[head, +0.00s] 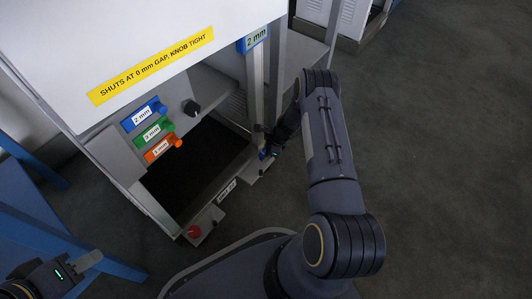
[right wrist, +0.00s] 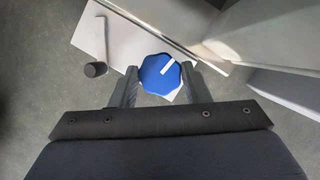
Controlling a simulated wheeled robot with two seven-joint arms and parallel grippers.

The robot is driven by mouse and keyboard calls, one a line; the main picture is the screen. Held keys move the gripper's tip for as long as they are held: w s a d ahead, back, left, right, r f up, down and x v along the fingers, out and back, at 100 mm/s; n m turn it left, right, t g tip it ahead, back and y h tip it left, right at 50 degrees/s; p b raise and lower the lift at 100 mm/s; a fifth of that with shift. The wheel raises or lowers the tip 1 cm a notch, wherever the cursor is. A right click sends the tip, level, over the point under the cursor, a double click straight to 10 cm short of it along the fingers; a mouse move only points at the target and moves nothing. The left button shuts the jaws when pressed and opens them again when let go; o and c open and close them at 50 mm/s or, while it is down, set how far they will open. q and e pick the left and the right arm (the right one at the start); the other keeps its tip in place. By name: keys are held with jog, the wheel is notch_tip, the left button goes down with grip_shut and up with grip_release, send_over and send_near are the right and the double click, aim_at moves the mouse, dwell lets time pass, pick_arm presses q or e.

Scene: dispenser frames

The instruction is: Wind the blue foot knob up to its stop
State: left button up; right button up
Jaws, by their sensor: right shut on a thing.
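The blue foot knob (right wrist: 157,80) sits between the two fingers of my right gripper (right wrist: 160,84), which is shut on it. The knob is faceted and has a white pointer mark directed up and to the right. In the head view the blue knob (head: 263,155) is small and partly hidden by my right gripper (head: 269,150), low at the right front foot of the dispenser frame. My left gripper (head: 90,260) is at the lower left, away from the frame; its jaw opening is not clear.
A red knob (head: 193,231) is on the left foot. A black knob (head: 192,107) and blue, green and orange tags (head: 160,148) are on the panel. A yellow label reads "SHUTS AT 0 mm GAP, KNOB TIGHT" (head: 150,66). A blue "2 mm" sign (head: 256,39) hangs above. Floor at right is clear.

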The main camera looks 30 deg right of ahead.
jog(key=o, duration=0.7)
jog(key=p+v, duration=0.3)
jog(key=v, duration=0.4)
jog(key=shift+r+p, duration=0.35)
jog(key=shift+o, duration=0.2)
jog(key=shift+s+d, duration=0.1)
